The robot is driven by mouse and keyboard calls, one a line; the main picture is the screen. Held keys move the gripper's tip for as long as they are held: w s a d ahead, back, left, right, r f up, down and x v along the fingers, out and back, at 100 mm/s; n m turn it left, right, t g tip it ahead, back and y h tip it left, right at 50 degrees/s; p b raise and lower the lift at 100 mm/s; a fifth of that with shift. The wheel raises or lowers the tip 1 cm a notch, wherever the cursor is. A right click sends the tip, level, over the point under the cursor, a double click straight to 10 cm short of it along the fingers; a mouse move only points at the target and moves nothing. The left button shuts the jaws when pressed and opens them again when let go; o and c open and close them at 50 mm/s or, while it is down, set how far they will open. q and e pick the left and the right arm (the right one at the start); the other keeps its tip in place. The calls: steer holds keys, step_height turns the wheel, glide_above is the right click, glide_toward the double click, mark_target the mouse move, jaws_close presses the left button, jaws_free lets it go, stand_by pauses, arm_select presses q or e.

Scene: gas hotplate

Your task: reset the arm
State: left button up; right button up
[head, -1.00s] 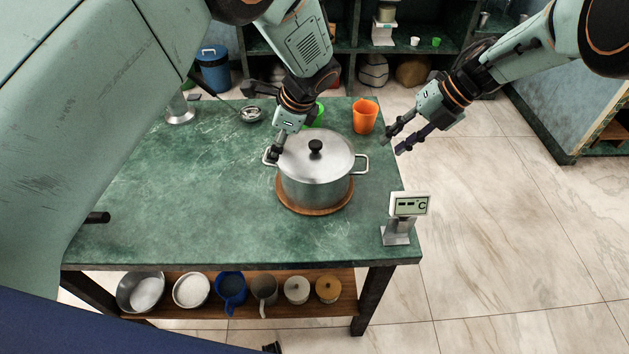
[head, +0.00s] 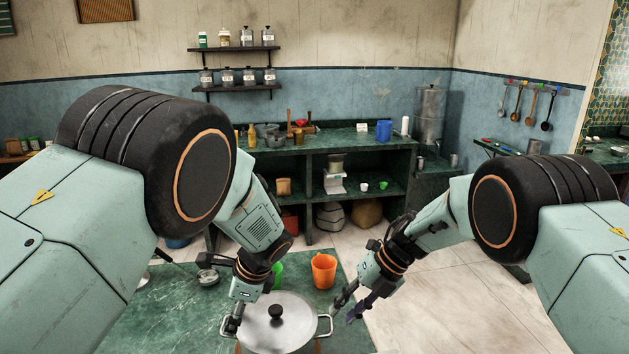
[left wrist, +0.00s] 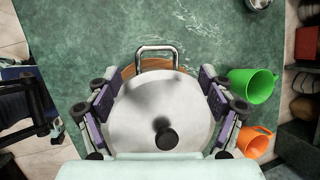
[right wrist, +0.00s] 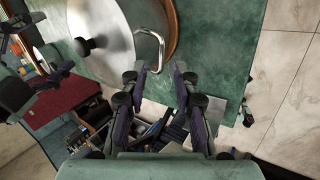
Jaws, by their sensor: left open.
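A steel pot with a lid and dark knob (head: 275,322) stands on the green table (head: 165,310) at the bottom of the head view, its lower part cut off. The lid also fills the middle of the left wrist view (left wrist: 150,105). My left gripper (head: 236,322) is at the pot's left handle side; in its wrist view the open fingers spread either side of the lid. My right gripper (head: 345,312) is near the pot's right handle (head: 326,326), apart from it. Its fingers are spread with nothing between them, and the handle shows beyond them in the right wrist view (right wrist: 150,48).
An orange cup (head: 323,271) and a green cup (left wrist: 254,84) stand behind the pot. A ladle-like utensil (head: 207,276) lies at the back left. A shelved counter (head: 345,160) stands along the far wall. Open floor (head: 425,310) lies right of the table.

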mark_target(332, 324)
steer(key=shift+x, duration=1.85)
steer(key=shift+r, duration=0.2)
